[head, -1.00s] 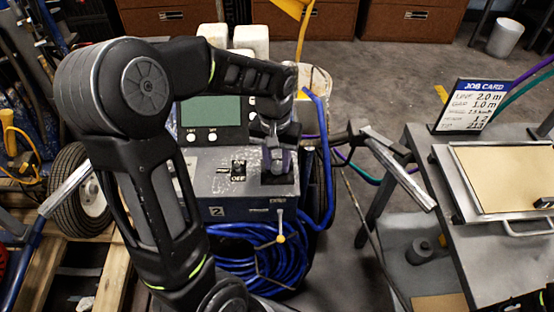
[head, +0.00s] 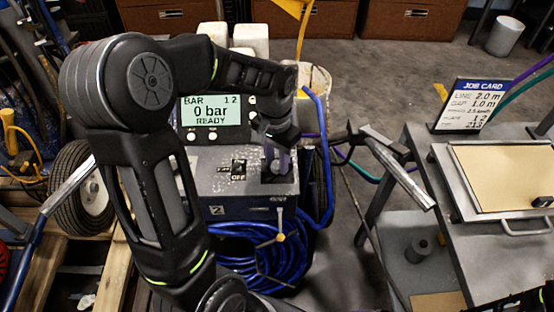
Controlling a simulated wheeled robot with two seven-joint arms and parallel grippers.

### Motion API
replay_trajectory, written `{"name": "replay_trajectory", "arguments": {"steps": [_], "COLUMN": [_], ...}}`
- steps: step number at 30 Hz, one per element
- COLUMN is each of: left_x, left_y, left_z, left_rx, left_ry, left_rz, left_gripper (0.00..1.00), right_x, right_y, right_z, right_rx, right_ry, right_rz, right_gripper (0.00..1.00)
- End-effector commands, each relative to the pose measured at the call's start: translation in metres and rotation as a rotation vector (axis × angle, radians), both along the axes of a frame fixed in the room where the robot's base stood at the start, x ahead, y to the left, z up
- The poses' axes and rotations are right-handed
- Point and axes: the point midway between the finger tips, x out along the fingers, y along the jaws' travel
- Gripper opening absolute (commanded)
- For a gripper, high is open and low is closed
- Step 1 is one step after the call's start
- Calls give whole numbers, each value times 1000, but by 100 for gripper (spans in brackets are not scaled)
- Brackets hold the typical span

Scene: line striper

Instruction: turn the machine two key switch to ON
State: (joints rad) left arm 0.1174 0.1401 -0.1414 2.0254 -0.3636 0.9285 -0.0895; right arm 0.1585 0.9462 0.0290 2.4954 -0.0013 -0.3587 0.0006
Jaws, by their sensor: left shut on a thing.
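My right gripper is not clearly in view.
Coiled blue hose (head: 250,255) hangs on the machine's front. A grey handlebar (head: 398,170) juts out to the right. A steel table with a job card (head: 470,105) and tan board (head: 505,178) stands at the right. A wheel (head: 88,190) is at the left.

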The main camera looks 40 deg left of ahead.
Motion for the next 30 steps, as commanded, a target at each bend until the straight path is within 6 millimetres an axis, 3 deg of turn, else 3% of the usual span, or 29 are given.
{"name": "replay_trajectory", "arguments": {"steps": [2,3,10,20,30], "left_x": [1,1,0,1,1], "left_y": [0,0,0,0,2], "left_z": [1,1,0,4,51], "left_rx": [1,1,1,1,1], "left_ry": [-2,-2,-1,-2,-5], "left_rz": [-2,-1,0,0,-1], "left_gripper": [0,34,52,52,52], "right_x": [0,0,0,0,0], "right_y": [0,0,0,0,0], "right_z": [0,0,0,0,2], "right_rx": [0,0,0,0,0], "right_ry": [0,0,0,0,0], "right_rz": [0,0,0,0,0], "right_gripper": [84,84,84,84,84]}}
